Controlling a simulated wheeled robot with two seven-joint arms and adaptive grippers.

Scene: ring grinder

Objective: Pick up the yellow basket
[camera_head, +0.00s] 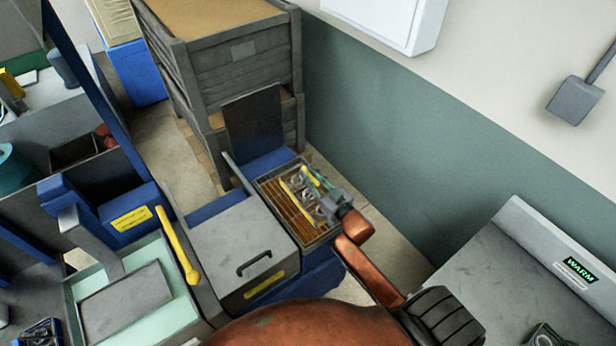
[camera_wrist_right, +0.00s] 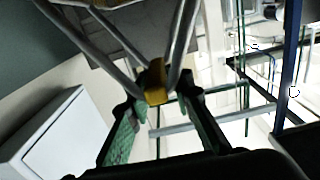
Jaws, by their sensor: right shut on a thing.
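The yellow basket (camera_head: 283,209) shows in the head view as a golden, slatted rectangle with metal parts and yellow strips, at the blue machine in the centre. My right gripper (camera_head: 318,187) reaches over its right side from the lower right. In the right wrist view, the green-padded fingers of my right gripper (camera_wrist_right: 157,101) are closed on a yellow grip piece (camera_wrist_right: 156,84), which joins grey metal rods. The gripper and arm hide part of the basket's right side. I cannot tell whether the basket rests in the machine or is slightly raised. My left gripper is out of view.
A grey lid box with a black handle (camera_head: 254,263) stands left of the basket. A dark upright panel (camera_head: 253,122) and grey crates (camera_head: 240,62) stand behind. A green wall (camera_head: 390,140) is close on the right. A grey "WARM" machine (camera_head: 515,275) is at lower right.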

